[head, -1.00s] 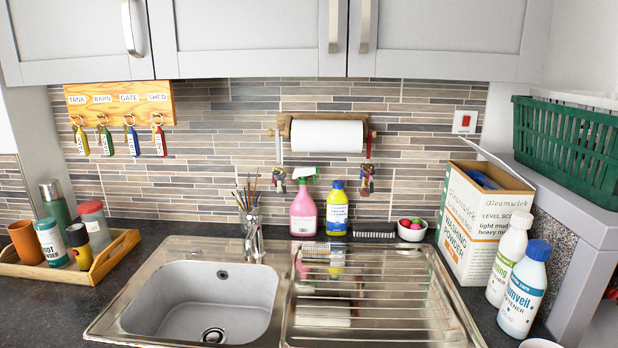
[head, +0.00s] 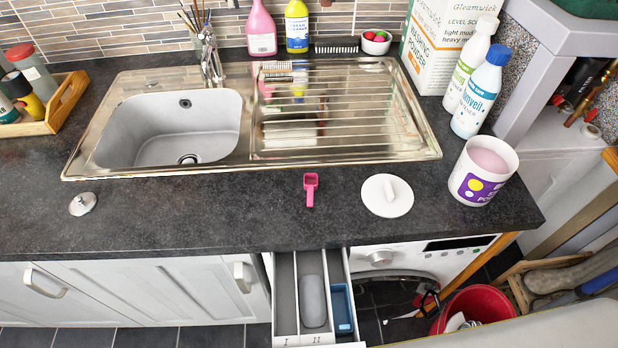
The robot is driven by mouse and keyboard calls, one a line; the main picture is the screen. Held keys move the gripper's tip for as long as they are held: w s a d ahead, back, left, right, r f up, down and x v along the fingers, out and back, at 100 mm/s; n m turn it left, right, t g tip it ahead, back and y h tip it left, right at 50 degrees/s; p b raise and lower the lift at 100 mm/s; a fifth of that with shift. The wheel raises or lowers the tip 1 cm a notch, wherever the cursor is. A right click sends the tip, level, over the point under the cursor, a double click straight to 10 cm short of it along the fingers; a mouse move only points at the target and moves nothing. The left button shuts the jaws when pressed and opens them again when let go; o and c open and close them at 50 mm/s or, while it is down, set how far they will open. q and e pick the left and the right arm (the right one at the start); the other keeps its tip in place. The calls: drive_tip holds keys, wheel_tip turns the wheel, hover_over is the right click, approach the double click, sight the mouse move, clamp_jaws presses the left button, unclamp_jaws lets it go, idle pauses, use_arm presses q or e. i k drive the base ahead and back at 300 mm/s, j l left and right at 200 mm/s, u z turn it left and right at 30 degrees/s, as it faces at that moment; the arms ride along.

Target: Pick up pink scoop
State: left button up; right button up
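The pink scoop (head: 311,188) lies on the dark worktop (head: 230,215), in front of the sink's drainer. Its cup end is toward the drainer and its handle points toward the worktop's front edge. It lies apart from the round white lid beside it. Neither of my grippers shows in the head view.
A white lid with a knob (head: 387,195) lies right of the scoop, and an open tub of powder (head: 483,170) stands further right. A sink plug (head: 82,204) lies at left. Below, a detergent drawer (head: 285,290) is pulled out.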

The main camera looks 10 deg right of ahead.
sight(310, 180)
drive_tip(key=z, duration=1.4)
drive_tip(key=u, duration=1.15)
drive_tip(key=k+j+u, duration=0.6)
drive_tip(key=k+j, duration=0.1)
drive_tip(key=j, duration=0.05)
